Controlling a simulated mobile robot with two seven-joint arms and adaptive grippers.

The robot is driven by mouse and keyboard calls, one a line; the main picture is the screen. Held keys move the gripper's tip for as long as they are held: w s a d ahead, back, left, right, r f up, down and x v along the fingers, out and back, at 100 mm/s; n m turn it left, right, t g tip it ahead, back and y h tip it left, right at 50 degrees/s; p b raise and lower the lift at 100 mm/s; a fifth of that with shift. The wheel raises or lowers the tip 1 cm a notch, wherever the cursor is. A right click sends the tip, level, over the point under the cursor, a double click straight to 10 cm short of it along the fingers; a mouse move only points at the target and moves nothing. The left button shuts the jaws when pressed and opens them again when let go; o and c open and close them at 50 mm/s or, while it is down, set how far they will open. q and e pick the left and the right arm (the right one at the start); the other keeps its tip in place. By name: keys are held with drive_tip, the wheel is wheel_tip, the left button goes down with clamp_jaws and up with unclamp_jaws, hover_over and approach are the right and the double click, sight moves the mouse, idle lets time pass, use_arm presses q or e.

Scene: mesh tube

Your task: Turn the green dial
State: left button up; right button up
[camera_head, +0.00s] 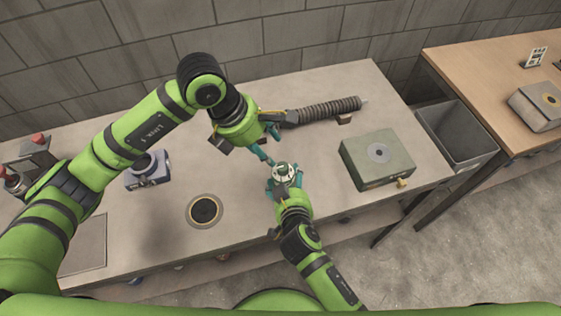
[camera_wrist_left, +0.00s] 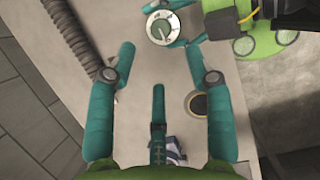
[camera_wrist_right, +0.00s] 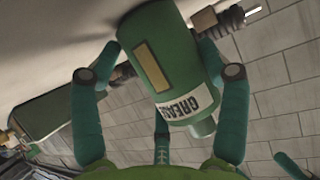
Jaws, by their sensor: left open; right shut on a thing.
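A green container labelled GREASE (camera_wrist_right: 165,65) is between the fingers of my right gripper (camera_head: 284,182), which is shut on it above the table's front edge. A round dial face with a pale rim and green centre (camera_wrist_left: 162,27) shows there in the left wrist view, and in the head view (camera_head: 283,170); it appears to be the container's end. My left gripper (camera_head: 268,144) is open and empty, just above and left of the dial in the head view. In the left wrist view the dial lies just beyond its open fingertips, not between them.
A ribbed dark hose (camera_head: 325,108) lies at the back of the grey table. A green box with a grey disc (camera_head: 365,172) stands at right, a dark round plate (camera_head: 204,210) in front, and a blue-grey device (camera_head: 148,172) at left. A grey bin (camera_head: 462,140) is beyond the table's right end.

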sight(283, 166)
use_arm(q)
drive_tip(key=x, duration=0.9)
drive_tip(key=shift+f, duration=0.25)
drive_tip(key=shift+d, duration=0.1)
clamp_jaws()
